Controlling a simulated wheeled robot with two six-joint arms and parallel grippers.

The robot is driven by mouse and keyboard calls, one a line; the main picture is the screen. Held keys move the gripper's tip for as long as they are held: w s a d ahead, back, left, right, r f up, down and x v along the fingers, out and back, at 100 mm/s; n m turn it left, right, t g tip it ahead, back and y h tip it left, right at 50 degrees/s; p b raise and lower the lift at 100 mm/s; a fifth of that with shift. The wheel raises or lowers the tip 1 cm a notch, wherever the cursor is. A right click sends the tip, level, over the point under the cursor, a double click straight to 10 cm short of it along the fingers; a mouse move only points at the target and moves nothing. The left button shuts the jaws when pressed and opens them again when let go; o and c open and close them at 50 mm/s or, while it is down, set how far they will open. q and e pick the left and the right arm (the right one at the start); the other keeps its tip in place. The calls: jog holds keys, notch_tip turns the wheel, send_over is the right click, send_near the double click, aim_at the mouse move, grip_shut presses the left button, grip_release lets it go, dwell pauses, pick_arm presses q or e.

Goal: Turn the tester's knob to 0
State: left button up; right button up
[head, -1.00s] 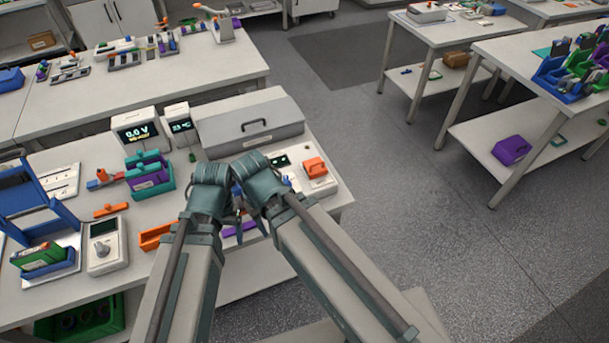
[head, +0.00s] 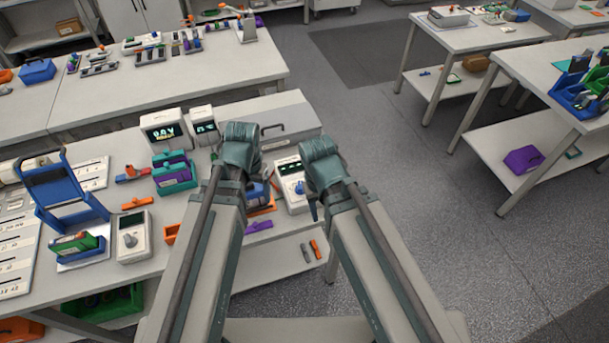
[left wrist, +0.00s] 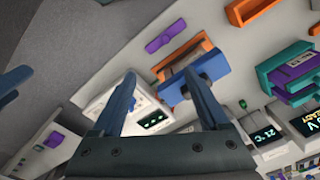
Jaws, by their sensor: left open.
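Two white devices with knobs stand on the bench. One (head: 133,236) at the left has a dark screen and a grey knob (head: 130,240). The other (head: 291,184), between my arms, has a dark display and a blue knob; I cannot tell which is the tester. The right-hand one also shows in the left wrist view (left wrist: 105,103), partly behind a finger. Knob settings are too small to read. My left gripper (left wrist: 160,80) is open and empty above the bench, its fingertips apart from the devices. My right gripper (head: 314,208) is mostly hidden by its own arm.
An orange tray (left wrist: 182,57) with a blue block (left wrist: 205,75) lies close to the left fingers. A purple piece (head: 258,226) lies at the bench's front. A teal holder (head: 174,174), display boxes (head: 164,128) and a grey lidded box (head: 270,112) stand behind.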

pick_arm(q)
jog(key=w+r+m+p, duration=0.1)
jog(key=w+r+m, duration=0.1)
jog(key=w, duration=0.2)
jog(key=m, duration=1.3)
send_over(300, 184)
jog(key=shift+s+r+p, duration=0.1)
jog(key=shift+r+p, duration=0.25)
jog(key=shift+r, duration=0.05)
pick_arm(e)
notch_tip(300, 184, up, 3)
jog(key=shift+f, duration=0.1)
pick_arm(q)
jog(key=shift+f, duration=0.1)
pick_arm(e)
jog(key=shift+f, duration=0.1)
pick_arm(q)
notch_tip(300, 184, down, 14)
jog(key=b, duration=1.3)
jog(key=shift+b, duration=0.4)
jog(key=shift+r, duration=0.2)
pick_arm(e)
notch_tip(300, 184, down, 14)
jog(key=shift+r, duration=0.2)
pick_arm(q)
grip_shut()
